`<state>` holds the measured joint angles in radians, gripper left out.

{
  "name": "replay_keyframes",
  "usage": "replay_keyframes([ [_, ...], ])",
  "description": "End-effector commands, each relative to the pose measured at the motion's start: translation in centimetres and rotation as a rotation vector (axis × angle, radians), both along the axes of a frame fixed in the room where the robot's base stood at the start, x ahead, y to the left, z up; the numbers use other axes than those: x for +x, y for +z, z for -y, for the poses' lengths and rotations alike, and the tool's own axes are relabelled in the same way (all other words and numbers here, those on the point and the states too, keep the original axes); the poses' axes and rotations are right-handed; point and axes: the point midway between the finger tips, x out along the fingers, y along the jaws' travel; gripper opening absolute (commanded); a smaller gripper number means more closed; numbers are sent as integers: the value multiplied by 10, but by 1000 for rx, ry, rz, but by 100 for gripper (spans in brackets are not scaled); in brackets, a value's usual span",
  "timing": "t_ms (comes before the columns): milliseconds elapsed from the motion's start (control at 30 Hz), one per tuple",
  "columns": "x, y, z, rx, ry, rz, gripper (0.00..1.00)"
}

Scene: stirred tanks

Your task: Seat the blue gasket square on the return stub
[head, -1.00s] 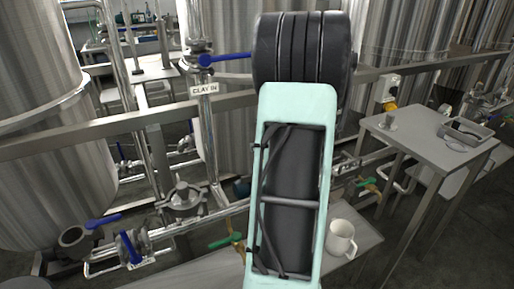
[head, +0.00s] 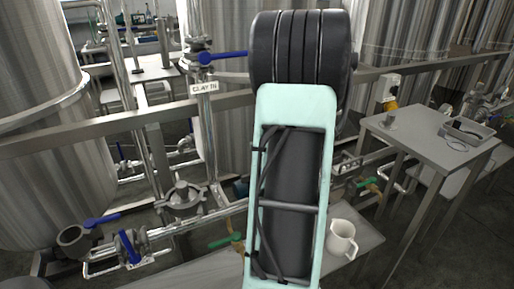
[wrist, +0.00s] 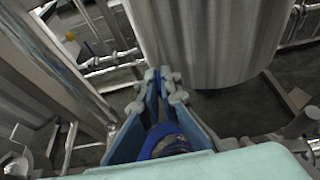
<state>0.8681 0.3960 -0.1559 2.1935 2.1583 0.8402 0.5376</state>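In the wrist view my gripper (wrist: 157,82) points away from the camera, its blue-grey fingers close together at the tips. A narrow bright blue strip shows between them; I cannot tell whether it is a held gasket or part of the fingers. A blue curved band (wrist: 166,138) shows near the finger bases, and I cannot tell what it belongs to. In the head view my arm hides the gripper. An open pipe end (head: 73,238) at the lower left may be the return stub. A thin loop (head: 457,144) lies by a tray on the right table; I cannot tell whether it is the gasket.
Blue-handled valves (head: 128,247) and piping fill the lower left. A white mug (head: 341,238) stands on the low bench. The grey table (head: 420,135) at right carries a tray (head: 478,132). Steel tanks (head: 40,130) and a horizontal rail (head: 60,140) stand close around.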

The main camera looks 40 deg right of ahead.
Motion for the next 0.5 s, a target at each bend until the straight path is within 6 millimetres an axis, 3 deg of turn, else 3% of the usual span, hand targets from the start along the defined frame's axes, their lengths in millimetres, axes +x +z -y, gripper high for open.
replay_keyframes([
  [500,0,-5,0,-1,0,0,0],
])
